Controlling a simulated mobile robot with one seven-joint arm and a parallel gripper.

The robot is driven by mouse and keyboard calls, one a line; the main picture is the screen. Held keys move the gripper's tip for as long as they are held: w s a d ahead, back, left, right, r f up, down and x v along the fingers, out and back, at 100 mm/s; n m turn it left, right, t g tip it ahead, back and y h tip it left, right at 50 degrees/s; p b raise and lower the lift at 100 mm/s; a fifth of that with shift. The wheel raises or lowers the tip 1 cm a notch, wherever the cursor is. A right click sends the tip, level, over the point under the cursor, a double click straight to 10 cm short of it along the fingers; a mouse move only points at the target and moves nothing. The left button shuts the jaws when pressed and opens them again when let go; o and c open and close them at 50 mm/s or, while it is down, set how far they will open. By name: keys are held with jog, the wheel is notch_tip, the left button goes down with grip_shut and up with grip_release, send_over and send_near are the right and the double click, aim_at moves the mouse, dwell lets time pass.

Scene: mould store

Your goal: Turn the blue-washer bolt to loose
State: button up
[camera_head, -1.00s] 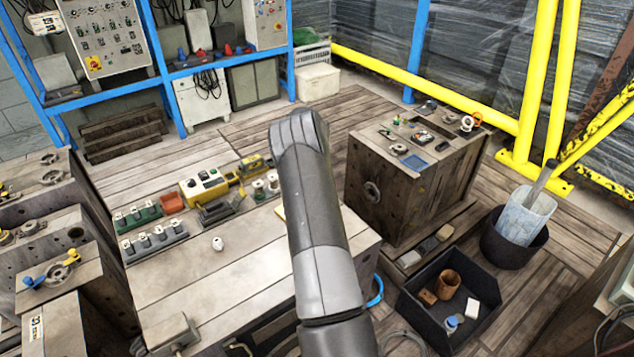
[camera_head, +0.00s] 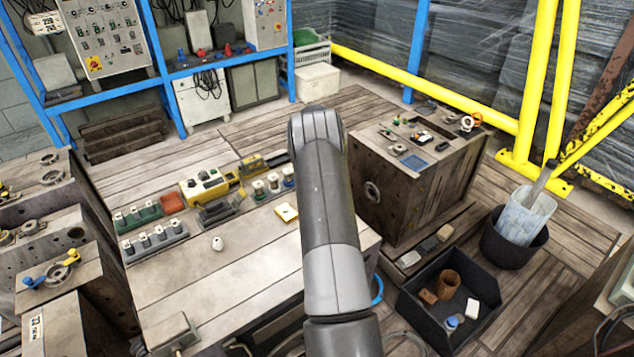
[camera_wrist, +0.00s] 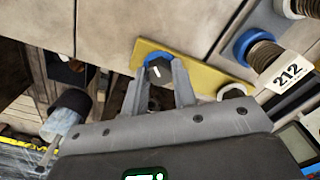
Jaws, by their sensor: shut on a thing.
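The blue-washer bolt shows in the wrist view as a dark bolt head (camera_wrist: 160,73) with a white line on its face. A blue washer (camera_wrist: 157,56) shows around its top edge. It sits on a yellow strip (camera_wrist: 205,76). My gripper (camera_wrist: 159,66) has one finger on each side of the bolt head and is shut on it. The fingers hide the sides of the head. In the head view my own arm hides the gripper and the bolt.
A spool with a blue rim (camera_wrist: 250,48) and a white "212" tag (camera_wrist: 288,73) are right of the bolt in the wrist view. A dark bin (camera_head: 410,292) stands at lower right.

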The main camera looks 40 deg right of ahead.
jog(key=n, duration=0.7)
jog(key=shift+f, duration=0.25)
jog(key=n, duration=0.6)
jog(key=shift+s+a+n, duration=0.1)
jog(key=shift+n, duration=0.2)
jog(key=n, duration=1.2)
jog(key=shift+n, duration=0.4)
jog(key=o, duration=0.7)
jog(key=shift+c, duration=0.2)
jog(key=o, duration=0.3)
jog(key=shift+r, duration=0.1)
jog(key=shift+o, duration=0.2)
